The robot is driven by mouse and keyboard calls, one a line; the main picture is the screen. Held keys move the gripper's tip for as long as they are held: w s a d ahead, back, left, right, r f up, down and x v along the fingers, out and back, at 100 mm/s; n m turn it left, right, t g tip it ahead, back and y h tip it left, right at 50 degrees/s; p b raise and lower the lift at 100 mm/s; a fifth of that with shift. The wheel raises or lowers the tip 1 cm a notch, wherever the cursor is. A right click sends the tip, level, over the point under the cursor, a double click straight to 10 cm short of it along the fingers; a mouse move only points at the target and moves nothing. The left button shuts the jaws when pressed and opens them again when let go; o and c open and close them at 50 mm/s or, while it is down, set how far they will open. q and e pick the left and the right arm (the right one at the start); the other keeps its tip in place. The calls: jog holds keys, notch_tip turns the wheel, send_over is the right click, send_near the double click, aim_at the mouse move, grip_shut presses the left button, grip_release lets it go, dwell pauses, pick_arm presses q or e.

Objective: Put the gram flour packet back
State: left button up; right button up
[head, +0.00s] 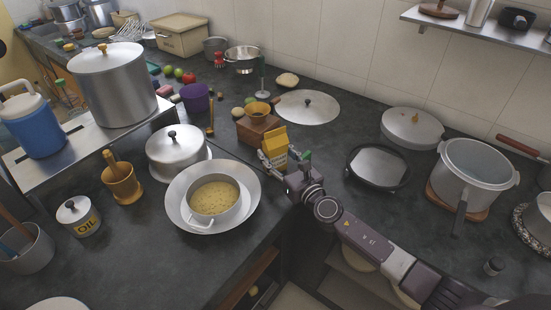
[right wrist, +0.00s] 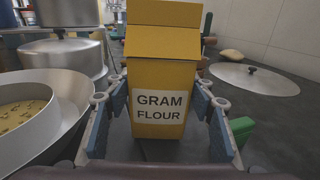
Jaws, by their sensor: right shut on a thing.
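The gram flour packet (head: 274,141) is a yellow carton with a white label, upright near the middle of the counter in the head view. In the right wrist view the packet (right wrist: 165,75) faces me with its label readable and its top flap raised. My right gripper (head: 284,163) is shut on it, with one blue-padded finger along each side. I cannot tell whether its base touches the counter. My left gripper is not in view.
A wooden box (head: 257,131) is just behind the packet. A wide pan with a pot of yellow food (head: 214,195) is to its left. A round lid (head: 308,107) lies behind and a dark-rimmed tray (head: 377,167) to the right. A wall shelf (head: 480,32) is at upper right.

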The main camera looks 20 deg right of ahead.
jog(key=shift+r, duration=0.15)
jog(key=shift+f, duration=0.2)
jog(key=o, duration=1.6)
jog(key=shift+o, duration=0.2)
jog(key=shift+r, duration=0.1)
jog(key=v, duration=1)
jog(key=shift+s+d, duration=0.2)
jog(key=shift+s, duration=0.2)
jog(key=shift+s+d+b, duration=0.1)
jog(key=shift+s+b, duration=0.2)
jog(key=shift+s, duration=0.35)
